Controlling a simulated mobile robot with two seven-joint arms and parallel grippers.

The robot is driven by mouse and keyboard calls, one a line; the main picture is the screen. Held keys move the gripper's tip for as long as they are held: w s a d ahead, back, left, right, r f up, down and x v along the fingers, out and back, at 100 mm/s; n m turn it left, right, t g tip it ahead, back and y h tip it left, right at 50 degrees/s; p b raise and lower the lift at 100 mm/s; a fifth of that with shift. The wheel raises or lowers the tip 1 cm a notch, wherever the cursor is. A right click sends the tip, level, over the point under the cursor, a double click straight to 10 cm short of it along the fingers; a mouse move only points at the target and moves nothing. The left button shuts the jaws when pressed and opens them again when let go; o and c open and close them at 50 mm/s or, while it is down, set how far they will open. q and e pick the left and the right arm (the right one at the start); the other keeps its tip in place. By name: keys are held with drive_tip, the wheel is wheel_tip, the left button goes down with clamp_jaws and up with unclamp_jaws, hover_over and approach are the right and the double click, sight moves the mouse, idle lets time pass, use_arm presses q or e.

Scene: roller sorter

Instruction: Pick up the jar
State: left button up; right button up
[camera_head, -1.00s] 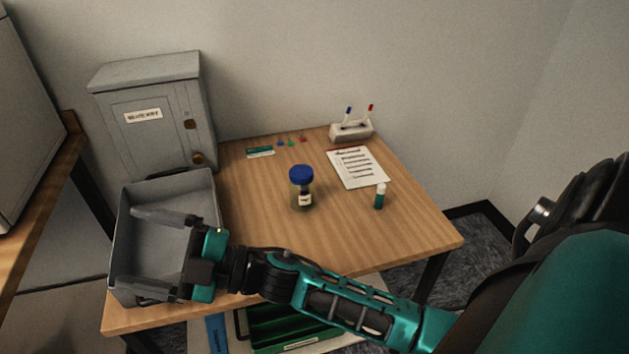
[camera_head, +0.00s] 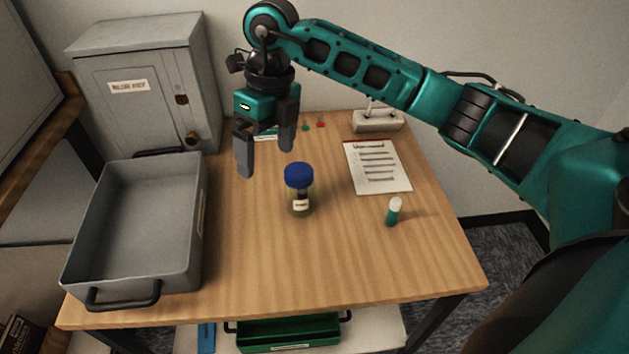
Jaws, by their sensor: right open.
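The jar (camera_head: 299,190) stands upright near the middle of the wooden table. It has a blue lid, a see-through body and a small white label; something dark shows inside. My right gripper (camera_head: 266,162) is open and empty, with its fingers pointing down. It hangs above the table, up and to the left of the jar in the picture, apart from it. My left gripper is not in view.
A grey tray (camera_head: 185,250) stands on the table's left side, with a grey cabinet (camera_head: 150,95) behind it. Right of the jar are a printed sheet (camera_head: 377,165) and a small green bottle with a white cap (camera_head: 393,212). A pen holder (camera_head: 377,122) stands at the back. The front table area is clear.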

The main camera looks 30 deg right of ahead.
drive_tip(key=h, duration=0.2)
approach(299, 171)
drive_tip(key=shift+w+a+m, duration=0.25)
drive_tip(key=shift+a+m, duration=0.15)
drive_tip(key=shift+a, duration=0.05)
wheel_tip(299, 171, down, 6)
drive_tip(key=shift+r+b, duration=0.15)
drive_tip(key=shift+b, duration=0.2)
drive_tip(key=shift+f, duration=0.65)
drive_tip(key=f, duration=0.2)
drive_tip(key=s+d+f, duration=0.1)
drive_tip(key=f, duration=0.1)
drive_tip(key=shift+f, duration=0.1)
drive_tip(key=shift+w+a+f, duration=0.1)
drive_tip(key=shift+f, duration=0.35)
drive_tip(key=c, duration=1.2)
drive_tip(key=shift+c, duration=0.2)
drive_tip(key=shift+r, duration=0.2)
